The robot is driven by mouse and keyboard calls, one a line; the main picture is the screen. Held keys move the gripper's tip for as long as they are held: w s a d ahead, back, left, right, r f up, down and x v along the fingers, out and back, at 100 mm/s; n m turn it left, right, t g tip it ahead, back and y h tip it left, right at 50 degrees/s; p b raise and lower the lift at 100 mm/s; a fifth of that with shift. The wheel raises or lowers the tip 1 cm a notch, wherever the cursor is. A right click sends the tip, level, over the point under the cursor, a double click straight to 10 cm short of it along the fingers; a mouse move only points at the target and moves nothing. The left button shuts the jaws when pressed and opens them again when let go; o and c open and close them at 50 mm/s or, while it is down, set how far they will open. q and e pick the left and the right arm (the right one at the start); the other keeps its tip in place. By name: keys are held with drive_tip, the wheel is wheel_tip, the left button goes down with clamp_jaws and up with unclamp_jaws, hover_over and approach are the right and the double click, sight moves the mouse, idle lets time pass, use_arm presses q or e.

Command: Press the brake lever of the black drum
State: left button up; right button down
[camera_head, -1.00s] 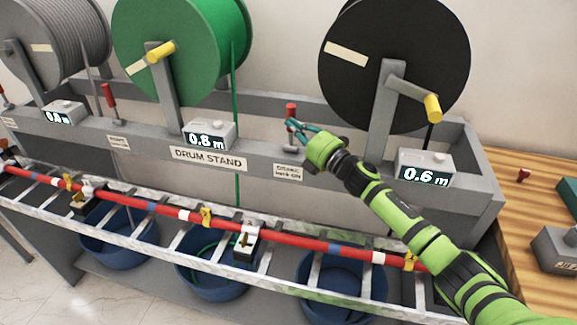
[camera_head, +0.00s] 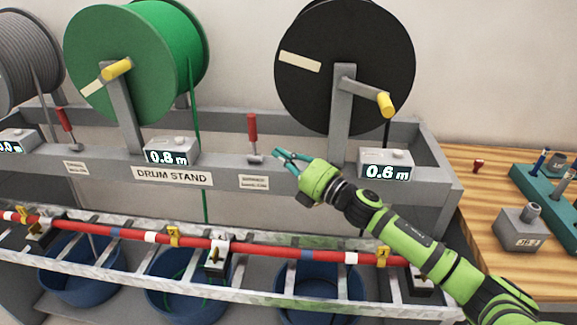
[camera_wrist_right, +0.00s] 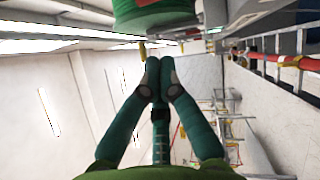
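The black drum (camera_head: 345,75) stands on the drum stand, with a crank and yellow handle on its front. A red-handled lever (camera_head: 252,127) stands nearly upright on the stand's ledge, left of this drum, above a small label (camera_head: 253,182). My right gripper (camera_head: 277,156) is just right of the lever's base, its tips pointing left, with a small apparent gap to the lever. In the right wrist view the gripper's fingers (camera_wrist_right: 159,68) meet at their tips with nothing seen between them. The lever cannot be made out in that view. My left gripper is not in view.
Green drum (camera_head: 120,65) and grey drum (camera_head: 20,60) stand to the left; another red lever (camera_head: 66,125) is between them. A 0.6 m counter box (camera_head: 386,163) sits behind my forearm. A red cable (camera_head: 280,250) on a ladder tray runs in front. A wooden table (camera_head: 470,205) is right.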

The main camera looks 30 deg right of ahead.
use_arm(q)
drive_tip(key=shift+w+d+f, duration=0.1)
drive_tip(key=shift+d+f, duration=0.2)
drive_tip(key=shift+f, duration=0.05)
use_arm(e)
drive_tip(key=shift+s+r, duration=0.15)
drive_tip(key=shift+s, duration=0.45)
drive_tip(key=shift+s+r, duration=0.15)
drive_tip(key=shift+s, duration=0.45)
